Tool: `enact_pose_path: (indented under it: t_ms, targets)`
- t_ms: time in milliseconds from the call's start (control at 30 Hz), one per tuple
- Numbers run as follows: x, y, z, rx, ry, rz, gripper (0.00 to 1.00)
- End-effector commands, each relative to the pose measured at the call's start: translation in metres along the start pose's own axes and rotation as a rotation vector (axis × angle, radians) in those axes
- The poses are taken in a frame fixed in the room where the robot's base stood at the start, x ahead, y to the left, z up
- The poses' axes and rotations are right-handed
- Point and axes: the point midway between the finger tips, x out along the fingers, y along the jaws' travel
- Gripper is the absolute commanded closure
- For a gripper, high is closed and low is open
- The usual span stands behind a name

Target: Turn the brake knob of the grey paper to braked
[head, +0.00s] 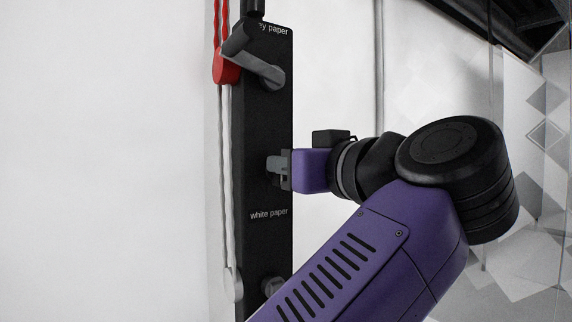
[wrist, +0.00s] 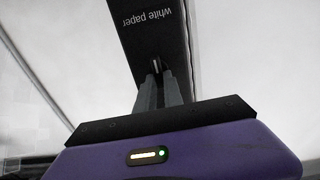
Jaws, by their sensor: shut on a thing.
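The black panel (head: 262,120) stands upright on the wall, with a partly hidden label ending "ey paper" (head: 273,29) at its top and "white paper" (head: 269,214) lower down. My gripper (head: 272,166) reaches in from the right, between the two labels. Its grey fingers are shut on a small brake knob (wrist: 156,66), which shows as a light sliver between the fingertips in the wrist view. In the head view the fingers hide the knob. Its turned position and any markings cannot be read.
A grey crank handle (head: 264,72) juts out above my gripper, under the upper label. Another grey fitting (head: 271,286) sits below the white label, partly behind my arm. A red pulley (head: 226,68) and pale cord (head: 229,180) hang along the panel's left side.

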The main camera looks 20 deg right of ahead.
Motion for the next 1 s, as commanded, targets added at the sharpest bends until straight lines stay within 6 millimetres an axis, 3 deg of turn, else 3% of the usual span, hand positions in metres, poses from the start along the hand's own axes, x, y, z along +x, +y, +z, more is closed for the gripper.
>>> enact_pose_path:
  t_ms: [467, 1000]
  targets:
    - [0.0002, 0.0023, 0.0015, 0.144, -0.005, 0.001, 1.00]
    - [0.0003, 0.0067, 0.0029, 0.639, -0.005, 0.000, 1.00]
